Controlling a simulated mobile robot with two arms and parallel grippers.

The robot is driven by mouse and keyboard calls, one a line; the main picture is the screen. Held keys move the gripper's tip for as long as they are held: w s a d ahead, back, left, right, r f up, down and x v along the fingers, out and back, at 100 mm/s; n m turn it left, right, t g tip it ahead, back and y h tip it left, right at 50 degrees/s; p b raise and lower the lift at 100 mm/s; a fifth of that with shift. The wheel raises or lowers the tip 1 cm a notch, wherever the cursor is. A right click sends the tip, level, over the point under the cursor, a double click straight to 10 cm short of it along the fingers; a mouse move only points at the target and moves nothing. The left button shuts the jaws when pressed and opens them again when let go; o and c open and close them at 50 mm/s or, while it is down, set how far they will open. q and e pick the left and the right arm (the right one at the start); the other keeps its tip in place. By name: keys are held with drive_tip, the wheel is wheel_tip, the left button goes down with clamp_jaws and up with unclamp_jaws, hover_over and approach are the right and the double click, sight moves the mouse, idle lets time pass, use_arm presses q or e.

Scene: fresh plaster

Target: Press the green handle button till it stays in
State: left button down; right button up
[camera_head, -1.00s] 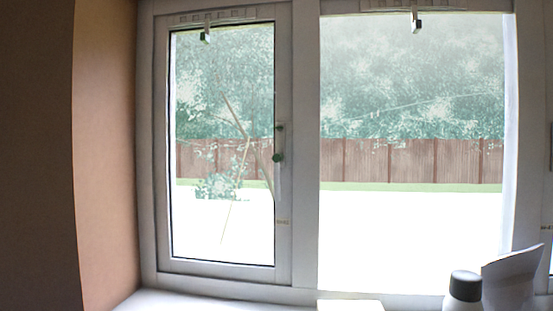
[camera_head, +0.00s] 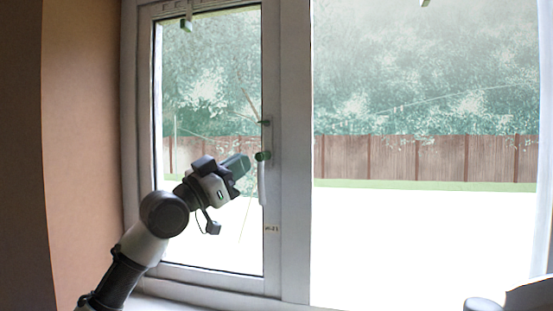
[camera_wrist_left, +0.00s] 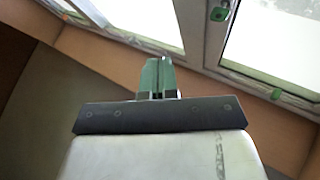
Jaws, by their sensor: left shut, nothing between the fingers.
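The green button (camera_head: 263,156) sits on the white handle (camera_head: 262,182) at the right side of the left window sash. My left gripper (camera_head: 243,163) is shut and empty. In the head view its tips lie just left of the button, with a small gap in the picture; I cannot tell the depth. In the left wrist view the closed green fingers (camera_wrist_left: 157,74) point towards the window frame. A green part (camera_wrist_left: 219,13) on the frame shows at the top there, probably the button. I cannot tell whether the button is pressed in. My right gripper is out of view.
The window frame (camera_head: 292,220) and its glass stand behind the gripper. The brown wall (camera_head: 84,150) is at the left. The sill (camera_head: 165,301) runs below.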

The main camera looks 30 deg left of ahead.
sight(259, 157)
use_arm(q)
drive_tip(key=w+a+r+p, duration=0.1)
drive_tip(key=w+a, duration=0.1)
drive_tip(key=w, duration=0.5)
drive_tip(key=shift+w+a, duration=0.35)
drive_tip(key=shift+w, duration=0.05)
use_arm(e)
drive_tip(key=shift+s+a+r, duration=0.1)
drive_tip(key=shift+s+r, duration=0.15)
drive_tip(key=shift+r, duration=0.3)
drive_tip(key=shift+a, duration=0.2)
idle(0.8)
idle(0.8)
use_arm(q)
drive_tip(key=shift+w, duration=0.4)
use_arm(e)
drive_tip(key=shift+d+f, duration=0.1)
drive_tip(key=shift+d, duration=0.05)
